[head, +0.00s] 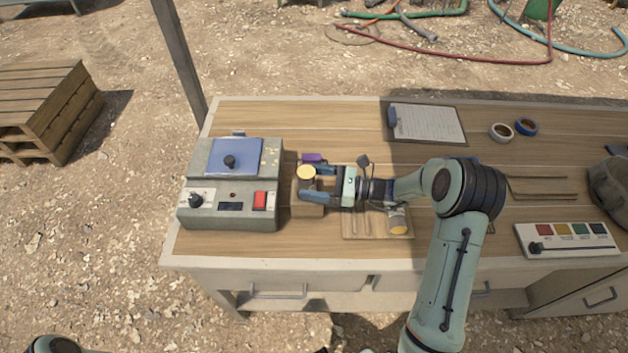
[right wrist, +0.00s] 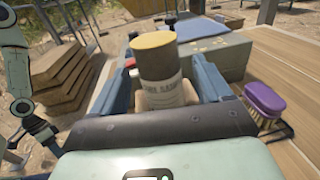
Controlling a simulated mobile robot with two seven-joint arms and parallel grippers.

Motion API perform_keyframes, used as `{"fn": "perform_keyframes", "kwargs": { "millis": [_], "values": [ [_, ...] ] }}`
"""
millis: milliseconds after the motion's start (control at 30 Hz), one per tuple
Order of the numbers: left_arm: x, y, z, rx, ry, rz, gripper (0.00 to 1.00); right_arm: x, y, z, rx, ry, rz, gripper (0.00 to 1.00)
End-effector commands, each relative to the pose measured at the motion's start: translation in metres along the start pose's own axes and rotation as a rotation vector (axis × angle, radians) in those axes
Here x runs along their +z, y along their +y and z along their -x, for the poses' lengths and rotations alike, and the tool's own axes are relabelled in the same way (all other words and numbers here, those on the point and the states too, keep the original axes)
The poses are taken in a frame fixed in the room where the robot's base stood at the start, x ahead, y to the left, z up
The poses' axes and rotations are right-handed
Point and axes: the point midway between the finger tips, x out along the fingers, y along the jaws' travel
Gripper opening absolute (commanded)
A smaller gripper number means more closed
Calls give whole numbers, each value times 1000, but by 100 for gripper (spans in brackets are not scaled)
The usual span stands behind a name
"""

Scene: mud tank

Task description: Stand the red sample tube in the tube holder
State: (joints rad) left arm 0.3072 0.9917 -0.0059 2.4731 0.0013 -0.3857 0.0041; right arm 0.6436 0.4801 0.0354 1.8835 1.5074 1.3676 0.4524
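A pale tube (right wrist: 165,80) with a yellow top (head: 306,172) and dark lettering stands roughly upright between the fingers of my right gripper (head: 311,182). A beige block (head: 309,209), which looks like the holder, is under the tube; the fingers hide how deep the tube sits. A second pale tube (head: 398,218) with a yellow end is at the wooden tray (head: 362,228), right of the block. I see no red on either tube. My left gripper is not clearly in view.
A grey machine (head: 228,218) with a blue lid (head: 233,157) stands just left of the block. A purple brush (right wrist: 264,100) lies behind the gripper. A clipboard (head: 428,124), tape rolls (head: 501,132) and a button panel (head: 567,240) are farther right.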

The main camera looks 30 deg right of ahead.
Motion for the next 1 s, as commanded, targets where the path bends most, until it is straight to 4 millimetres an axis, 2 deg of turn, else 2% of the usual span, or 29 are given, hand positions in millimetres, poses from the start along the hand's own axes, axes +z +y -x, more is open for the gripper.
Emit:
{"fn": "perform_keyframes", "kwargs": {
  "millis": [167, 500, 633, 800, 1000],
  "values": [
    [1, -1, -3, -1, -1, 1, 43, -1, -1, 15, -4, 0, 1, 78],
    [4, -6, -12, -2, -7, 2, 43, -1, -1, 89, -5, 1, 2, 78],
    [4, -7, -15, -3, -8, 3, 43, 0, 0, 112, -4, 0, 1, 78],
    [5, -8, -16, -3, -9, 3, 43, 0, 0, 129, -1, -3, 3, 78],
    [5, -8, -16, -3, -9, 3, 43, 1, 0, 134, 1, -3, 2, 78]
  ]
}}
